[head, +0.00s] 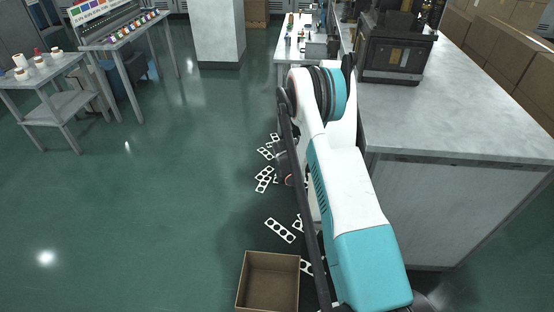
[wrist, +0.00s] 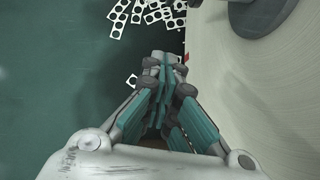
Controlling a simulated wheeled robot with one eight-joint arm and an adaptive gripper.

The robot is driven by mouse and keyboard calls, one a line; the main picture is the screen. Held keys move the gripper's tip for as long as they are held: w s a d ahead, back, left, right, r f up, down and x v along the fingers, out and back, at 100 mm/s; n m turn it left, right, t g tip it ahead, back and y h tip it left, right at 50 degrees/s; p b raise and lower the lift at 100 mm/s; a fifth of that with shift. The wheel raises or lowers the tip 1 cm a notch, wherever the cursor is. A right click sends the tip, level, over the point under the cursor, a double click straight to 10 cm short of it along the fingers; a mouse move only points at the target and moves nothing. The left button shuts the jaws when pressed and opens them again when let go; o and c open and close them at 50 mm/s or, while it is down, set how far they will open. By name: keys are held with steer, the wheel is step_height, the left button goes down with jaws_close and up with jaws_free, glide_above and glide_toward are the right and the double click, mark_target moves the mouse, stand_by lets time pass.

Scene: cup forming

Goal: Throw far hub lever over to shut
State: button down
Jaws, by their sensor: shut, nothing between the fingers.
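My gripper (wrist: 163,62) is shut and empty in the wrist view, its fingers together and pointing toward the floor. In the head view it is mostly hidden behind my arm, left of the counter. A large cream curved surface (wrist: 235,95) fills the right of the wrist view, close beside my fingers. A dark grey rounded part (wrist: 262,12) sticks out at its top right; I cannot tell if it is part of the hub. I cannot pick out the far hub lever in either view.
Punched white strips (head: 279,230) lie on the green floor. An open cardboard box (head: 268,282) stands at the bottom. A grey counter (head: 450,120) carrying a dark machine (head: 396,46) bounds the right. Two small tables are at the left; the floor between is clear.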

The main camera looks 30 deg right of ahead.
steer(key=w+d+f+b, duration=0.5)
steer(key=w+d+f, duration=0.1)
steer(key=w+d, duration=0.1)
stand_by(0.6)
steer(key=shift+w+d+r, duration=0.1)
steer(key=shift+w+d, duration=0.5)
steer(key=shift+w, duration=0.05)
